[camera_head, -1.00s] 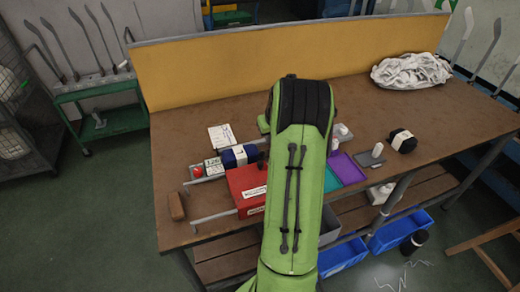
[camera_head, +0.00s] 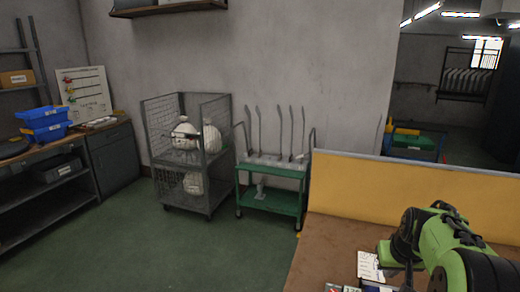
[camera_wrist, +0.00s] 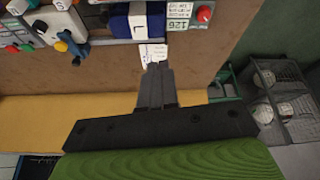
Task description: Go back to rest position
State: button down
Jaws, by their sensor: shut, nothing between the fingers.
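My gripper shows in the wrist view (camera_wrist: 157,80) with its two dark fingers together and nothing between them. It hangs over the brown workbench (camera_wrist: 60,68). In the head view my green arm is at the lower right, above the bench (camera_head: 325,240), and the fingers cannot be made out there. A dark blue roll with a white band (camera_wrist: 120,24) lies on the bench beyond the fingertips in the wrist view.
A yellow panel (camera_head: 420,190) stands along the bench's back edge. A green cart with upright grey forms (camera_head: 270,200) and a wire cage with white bags (camera_head: 165,150) stand left of it. Green floor (camera_head: 130,240) is clear in front of them.

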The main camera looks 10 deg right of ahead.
jog(key=s+a+r+n, duration=0.1)
jog(key=s+a+r, duration=0.2)
jog(key=a, duration=0.3)
jog(key=s+a+r+n+p, duration=0.1)
jog(key=s+a+r, duration=0.15)
jog(key=a, duration=0.35)
jog(key=s+a+r+n, duration=0.1)
jog(key=s+a+r, duration=0.25)
jog(key=a, duration=0.25)
jog(key=s+a+f+n+t+y+p, duration=0.1)
jog(key=s+a+f+y, duration=0.1)
jog(key=s+a, duration=0.4)
jog(key=s, duration=0.4)
jog(key=shift+s+a, duration=0.2)
jog(key=shift+a, duration=0.2)
jog(key=c, duration=1.8)
grip_release()
jog(key=shift+r, duration=0.1)
jog(key=shift+c, duration=0.2)
